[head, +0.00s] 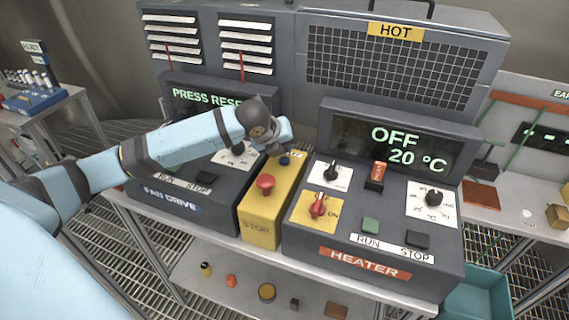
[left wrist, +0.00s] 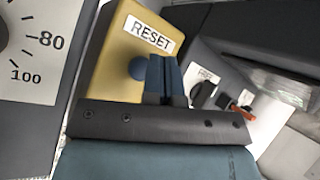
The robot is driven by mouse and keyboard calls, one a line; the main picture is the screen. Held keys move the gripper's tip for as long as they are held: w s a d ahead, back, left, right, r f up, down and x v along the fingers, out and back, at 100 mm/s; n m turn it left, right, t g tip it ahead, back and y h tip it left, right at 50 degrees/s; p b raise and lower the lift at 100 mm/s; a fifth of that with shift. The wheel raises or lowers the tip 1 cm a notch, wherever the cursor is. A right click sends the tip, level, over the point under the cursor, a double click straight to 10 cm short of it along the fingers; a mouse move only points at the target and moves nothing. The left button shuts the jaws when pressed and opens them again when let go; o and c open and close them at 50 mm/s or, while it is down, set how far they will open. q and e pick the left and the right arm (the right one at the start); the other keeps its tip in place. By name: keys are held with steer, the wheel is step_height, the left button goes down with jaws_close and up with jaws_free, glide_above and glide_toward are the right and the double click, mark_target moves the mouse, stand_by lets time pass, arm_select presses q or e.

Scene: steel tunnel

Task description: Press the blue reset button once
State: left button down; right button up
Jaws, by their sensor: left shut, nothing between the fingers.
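The blue reset button (head: 285,160) sits on top of the yellow box (head: 258,222), behind a red mushroom button (head: 265,184). In the left wrist view the round blue button (left wrist: 138,68) is on the yellow face below a RESET label (left wrist: 150,35). My left gripper (left wrist: 164,62) is shut and empty, its blue fingertips just right of the button and partly over its edge; I cannot tell whether they touch it. In the head view the left wrist hangs just above the button and the fingertips are not clearly visible. My right gripper is not in view.
The yellow box stands between the fan drive console (head: 172,206), whose partly covered display reads PRESS RESE, and the heater console (head: 360,262), showing OFF and 20 °C. Knobs and switches rise from the heater panel. A shelf (head: 215,280) below holds several small items.

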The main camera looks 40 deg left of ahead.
arm_select(q)
steer(key=shift+f, duration=0.1)
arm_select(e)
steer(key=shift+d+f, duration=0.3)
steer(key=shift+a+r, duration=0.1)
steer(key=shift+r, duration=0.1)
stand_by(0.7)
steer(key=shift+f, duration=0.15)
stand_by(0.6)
arm_select(q)
steer(key=shift+f, duration=0.1)
steer(key=shift+f+p, duration=0.35)
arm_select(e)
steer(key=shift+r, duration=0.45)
arm_select(q)
steer(key=shift+f, duration=0.45)
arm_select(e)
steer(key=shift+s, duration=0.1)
arm_select(q)
steer(key=shift+r, duration=0.1)
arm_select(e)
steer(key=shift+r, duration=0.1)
arm_select(q)
steer(key=shift+r+p, duration=0.8)
steer(key=shift+p, duration=0.45)
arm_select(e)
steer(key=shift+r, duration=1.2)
